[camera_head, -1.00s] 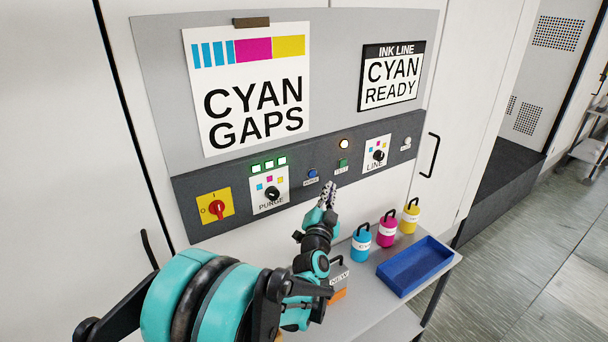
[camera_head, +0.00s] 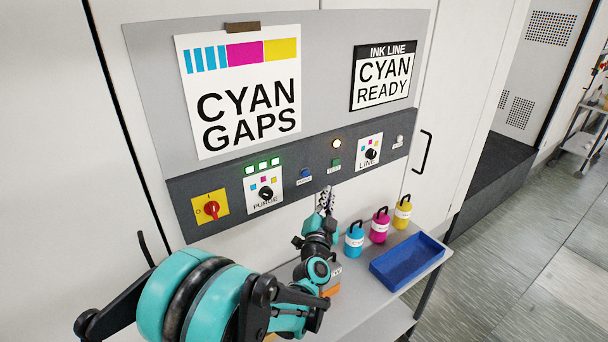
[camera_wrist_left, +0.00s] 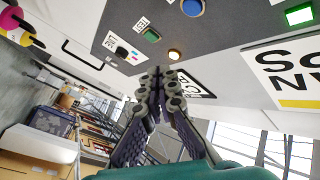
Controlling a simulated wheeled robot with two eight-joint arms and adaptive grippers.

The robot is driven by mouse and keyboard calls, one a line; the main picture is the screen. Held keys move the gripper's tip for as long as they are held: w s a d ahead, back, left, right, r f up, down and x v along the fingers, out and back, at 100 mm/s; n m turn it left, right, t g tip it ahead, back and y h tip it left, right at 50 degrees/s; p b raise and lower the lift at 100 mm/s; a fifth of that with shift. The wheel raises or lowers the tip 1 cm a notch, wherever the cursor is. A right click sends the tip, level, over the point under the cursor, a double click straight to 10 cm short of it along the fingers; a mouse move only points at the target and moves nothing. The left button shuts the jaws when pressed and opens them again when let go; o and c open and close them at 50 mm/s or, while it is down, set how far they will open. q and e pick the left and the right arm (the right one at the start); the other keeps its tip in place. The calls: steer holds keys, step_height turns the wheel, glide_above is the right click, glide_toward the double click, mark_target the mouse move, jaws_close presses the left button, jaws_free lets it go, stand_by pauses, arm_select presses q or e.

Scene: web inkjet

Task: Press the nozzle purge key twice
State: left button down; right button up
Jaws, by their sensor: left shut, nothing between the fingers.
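The grey control strip (camera_head: 230,178) carries a blue round key (camera_head: 305,173) with a small label too blurred to read. A green key (camera_head: 336,163) sits to its right. A knob marked PURGE (camera_head: 266,193) is to its left. My left gripper (camera_head: 326,192) is shut and empty, just below and right of the blue key in the picture, apart from it. In the left wrist view the blue key (camera_wrist_left: 192,7) is at the top edge, beyond the shut fingertips (camera_wrist_left: 165,78). My right gripper is not in view.
A red rotary switch (camera_head: 211,209) is at left. A sign reads CYAN GAPS (camera_head: 247,112); another reads CYAN READY (camera_head: 384,80). Below stand cyan (camera_head: 354,242), magenta (camera_head: 380,228) and yellow (camera_head: 402,214) bottles beside a blue tray (camera_head: 412,262).

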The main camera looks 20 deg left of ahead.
arm_select(q)
steer(key=shift+w+a, duration=0.85)
steer(key=shift+a, duration=0.25)
steer(key=shift+w+a, duration=0.85)
steer(key=shift+a, duration=0.2)
steer(key=shift+w+a, duration=0.85)
steer(key=shift+a, duration=0.25)
steer(key=shift+a, duration=0.1)
steer(key=shift+w+a, duration=0.25)
steer(key=shift+w+a, duration=0.25)
steer(key=shift+a, duration=0.1)
steer(key=shift+s+d+b, duration=0.3)
steer(key=shift+s+d, duration=0.2)
steer(key=shift+d, duration=0.2)
steer(key=shift+s+d, duration=0.8)
steer(key=shift+d, duration=0.2)
steer(key=shift+s+d, duration=0.75)
steer(key=shift+d, duration=0.2)
